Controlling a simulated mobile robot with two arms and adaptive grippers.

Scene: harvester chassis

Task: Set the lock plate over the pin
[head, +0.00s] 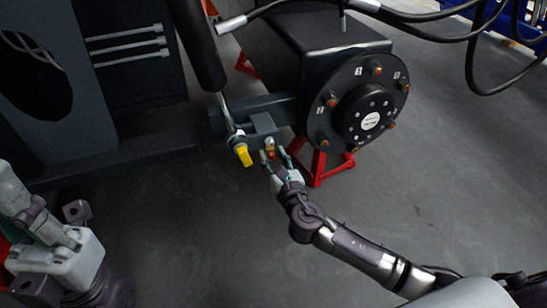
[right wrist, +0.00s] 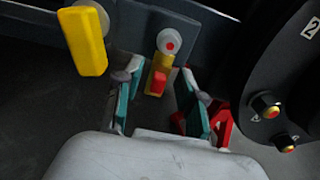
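A small yellow piece with a red block on its front (right wrist: 157,80) hangs below a pale round pin end with a red centre (right wrist: 168,42); it also shows small in the head view (head: 271,154). I cannot tell whether this piece is seated around the pin. My right gripper (head: 276,160) is open, its teal-padded fingers (right wrist: 156,88) on either side of the piece, with gaps visible. A plain yellow plate (right wrist: 84,40) hangs to the left at another pale round end (right wrist: 95,17), and shows in the head view (head: 243,155).
A dark hub (head: 357,107) with orange-tipped studs stands close right of my right gripper. A red stand (head: 320,168) is below it. A dark cylinder (head: 197,45) slopes down to the plain yellow plate. Hoses hang at upper right. The floor in front is clear.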

